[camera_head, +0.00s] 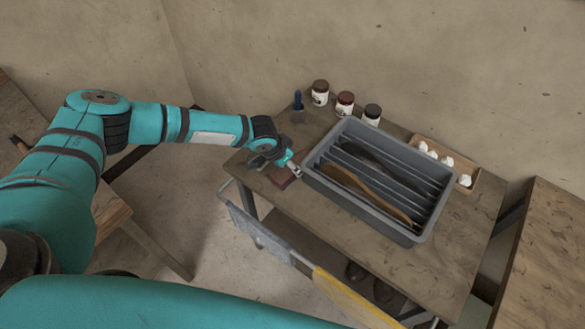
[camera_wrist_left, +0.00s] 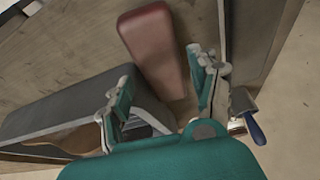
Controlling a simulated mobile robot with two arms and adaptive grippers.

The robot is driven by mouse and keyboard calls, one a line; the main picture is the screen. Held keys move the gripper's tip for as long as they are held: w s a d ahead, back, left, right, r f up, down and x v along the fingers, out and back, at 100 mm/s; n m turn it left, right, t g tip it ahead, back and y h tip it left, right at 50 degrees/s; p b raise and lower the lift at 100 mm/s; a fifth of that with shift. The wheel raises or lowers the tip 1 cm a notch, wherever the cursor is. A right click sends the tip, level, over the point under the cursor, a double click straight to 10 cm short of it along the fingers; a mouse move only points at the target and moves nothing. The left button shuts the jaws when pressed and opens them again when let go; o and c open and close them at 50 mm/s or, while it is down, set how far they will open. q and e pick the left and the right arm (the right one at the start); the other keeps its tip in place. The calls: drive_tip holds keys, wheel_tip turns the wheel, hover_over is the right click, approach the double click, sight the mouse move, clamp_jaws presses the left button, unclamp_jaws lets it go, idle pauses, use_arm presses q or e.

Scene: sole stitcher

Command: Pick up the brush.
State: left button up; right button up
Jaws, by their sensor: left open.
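A tool with a blue handle (camera_head: 298,101) stands at the back left of the table, and it also shows at the lower right in the left wrist view (camera_wrist_left: 255,131) with a shiny metal part. It looks most like the brush, but its bristles are not clear. My left gripper (camera_head: 293,168) is over the table's left part, in front of this tool and apart from it. A flat reddish-brown block (camera_head: 284,179) lies just below the gripper; it also shows in the left wrist view (camera_wrist_left: 153,40). The left gripper's fingers (camera_wrist_left: 160,82) are open, with nothing held. My right gripper is not in view.
A grey slotted tray (camera_head: 312,178) with long brown and dark pieces stands close right of the gripper. Several jars (camera_head: 345,104) line the back. A wooden tray (camera_head: 476,178) of white items is behind. The front left tabletop is clear.

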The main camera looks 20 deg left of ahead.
use_arm(q)
drive_tip(key=shift+x, duration=1.95)
drive_tip(key=shift+w, duration=0.2)
drive_tip(key=shift+r, duration=0.1)
clamp_jaws()
